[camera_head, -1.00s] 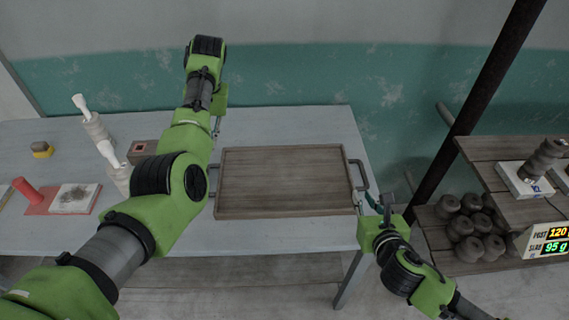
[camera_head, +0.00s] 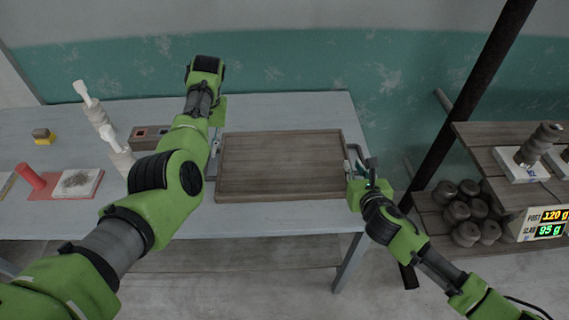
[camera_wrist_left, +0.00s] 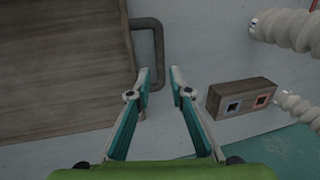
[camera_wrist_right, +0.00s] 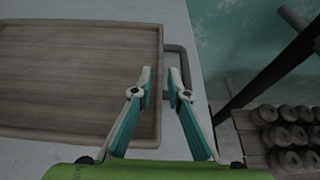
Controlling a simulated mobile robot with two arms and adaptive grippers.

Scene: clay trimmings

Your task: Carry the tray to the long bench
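The brown wooden tray (camera_head: 282,165) lies flat on the grey bench, with a dark bar handle at each short end. My right gripper (camera_head: 352,165) is at the right handle. In the right wrist view its open fingers (camera_wrist_right: 163,80) reach to the right handle (camera_wrist_right: 188,62), one finger over the tray side and one near the bar. My left gripper (camera_head: 214,140) is beside the tray's left end, partly hidden by its own arm.
A brown block with two sockets (camera_head: 148,137) and pale ribbed bottles (camera_head: 116,150) stand left of the tray. A red cylinder (camera_head: 30,176) is farther left. A dark post (camera_head: 455,110) and shelves with clay pieces (camera_head: 468,212) stand to the right.

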